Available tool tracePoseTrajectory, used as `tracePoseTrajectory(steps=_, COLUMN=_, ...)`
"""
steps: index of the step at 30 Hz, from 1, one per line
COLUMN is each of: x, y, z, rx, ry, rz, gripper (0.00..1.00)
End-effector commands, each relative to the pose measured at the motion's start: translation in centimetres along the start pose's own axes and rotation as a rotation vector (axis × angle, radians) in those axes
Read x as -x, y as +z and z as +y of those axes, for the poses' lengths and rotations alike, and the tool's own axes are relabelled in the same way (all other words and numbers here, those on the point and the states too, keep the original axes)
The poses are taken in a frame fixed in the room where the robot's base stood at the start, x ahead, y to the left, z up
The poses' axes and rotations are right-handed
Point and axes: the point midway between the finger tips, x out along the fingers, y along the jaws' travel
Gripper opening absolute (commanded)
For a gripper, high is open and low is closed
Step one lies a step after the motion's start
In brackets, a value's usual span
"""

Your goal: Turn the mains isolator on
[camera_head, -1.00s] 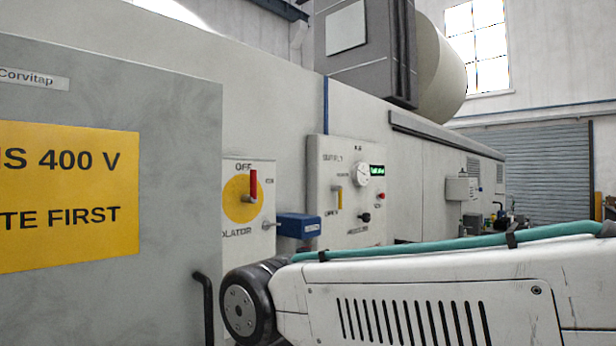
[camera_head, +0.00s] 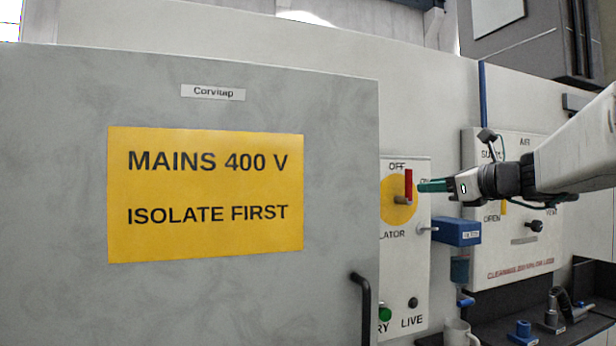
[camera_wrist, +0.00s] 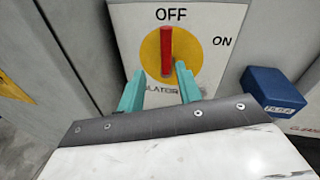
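The mains isolator is a red upright handle (camera_wrist: 167,52) on a yellow disc (camera_wrist: 154,48), on a pale panel (camera_wrist: 122,22). The handle points up at OFF; ON is printed to the right. In the head view the handle (camera_head: 408,185) shows just past the edge of the grey door, which hides the panel's left part. My gripper (camera_wrist: 159,70) has teal fingers spread apart, one on each side of the handle's lower end, with nothing gripped. In the head view my gripper (camera_head: 422,186) comes in from the right, close to the handle. I cannot tell whether the fingers touch it.
The grey door (camera_head: 60,200) with a yellow sign (camera_head: 205,194) stands left of the isolator. A mug (camera_head: 458,334) stands below.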

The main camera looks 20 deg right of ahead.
Motion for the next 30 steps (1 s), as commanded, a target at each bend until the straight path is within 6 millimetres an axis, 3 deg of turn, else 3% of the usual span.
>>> tracePoseTrajectory(steps=3, x=0.1, y=1.8, z=-1.1, rx=-0.145, ry=-0.032, rz=-0.063, gripper=0.35)
tracePoseTrajectory(steps=7, x=-0.7, y=2.2, z=-1.3, rx=-0.199, ry=-0.037, rz=-0.081, gripper=0.35)
tracePoseTrajectory(steps=21, x=-7.2, y=2.7, z=-1.5, rx=-0.197, ry=-0.035, rz=-0.080, gripper=0.35)
tracePoseTrajectory(steps=30, x=-7.7, y=2.8, z=-1.5, rx=-0.195, ry=-0.036, rz=-0.080, gripper=0.35)
